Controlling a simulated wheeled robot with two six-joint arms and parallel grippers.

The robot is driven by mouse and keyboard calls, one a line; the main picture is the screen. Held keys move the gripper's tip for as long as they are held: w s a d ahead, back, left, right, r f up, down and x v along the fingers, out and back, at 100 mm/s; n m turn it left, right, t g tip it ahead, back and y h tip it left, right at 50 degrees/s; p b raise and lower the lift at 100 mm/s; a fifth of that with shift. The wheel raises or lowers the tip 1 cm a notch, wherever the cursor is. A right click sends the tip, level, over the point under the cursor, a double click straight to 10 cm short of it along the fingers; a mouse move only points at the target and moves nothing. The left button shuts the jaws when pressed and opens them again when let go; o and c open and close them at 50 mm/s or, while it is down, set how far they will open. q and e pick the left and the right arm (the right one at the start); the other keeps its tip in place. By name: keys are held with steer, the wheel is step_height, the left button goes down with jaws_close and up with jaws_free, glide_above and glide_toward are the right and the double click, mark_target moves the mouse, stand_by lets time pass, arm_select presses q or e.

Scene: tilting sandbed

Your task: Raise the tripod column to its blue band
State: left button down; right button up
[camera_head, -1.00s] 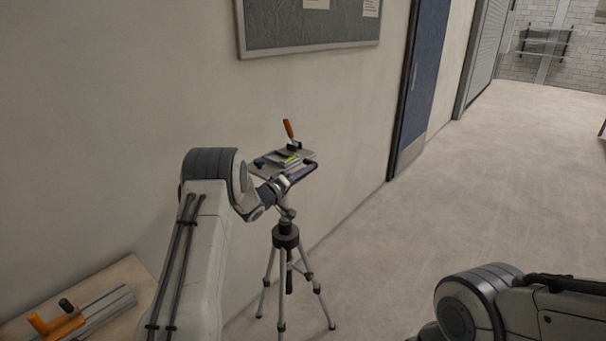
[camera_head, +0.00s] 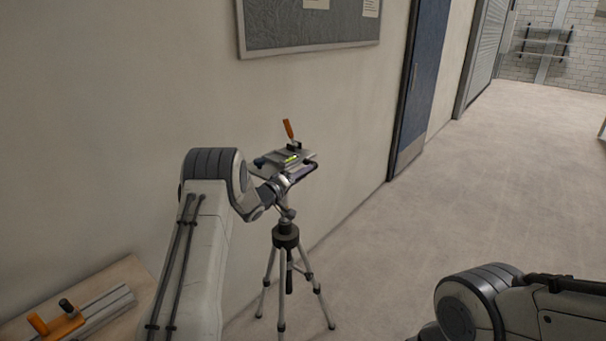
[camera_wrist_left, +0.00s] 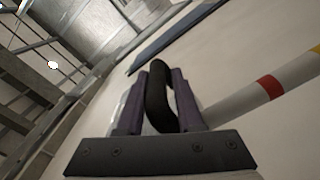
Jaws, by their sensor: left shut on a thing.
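The tripod (camera_head: 286,236) stands on the floor by the wall, its legs spread, with a flat plate and small parts on top. My left gripper (camera_head: 302,173) is at the tripod head, just under the plate. In the left wrist view its fingers (camera_wrist_left: 160,105) are shut on a black curved handle (camera_wrist_left: 158,98). A pale tube (camera_wrist_left: 235,106) beside them carries a red band (camera_wrist_left: 269,86) and a yellow band at the picture edge; it looks like the column. I see no blue band. My right gripper is out of view.
An orange-handled tool (camera_head: 288,129) stands up from the plate. A wooden surface (camera_head: 130,272) with an orange clamp (camera_head: 58,325) is at lower left. A noticeboard (camera_head: 310,30) hangs on the wall, with a blue door (camera_head: 424,75) beyond. The floor right of the tripod is clear.

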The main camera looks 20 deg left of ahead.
arm_select(q)
step_height(320, 180, up, 2)
steer(key=shift+w+d+r, duration=0.1)
steer(key=c, duration=0.7)
jaws_free()
steer(key=shift+f, duration=0.25)
steer(key=shift+s+a+f, duration=0.1)
steer(key=shift+s+a, duration=0.1)
steer(key=shift+s, duration=0.1)
steer(key=b+v, duration=0.2)
steer(key=v, duration=0.8)
steer(key=shift+b, duration=0.3)
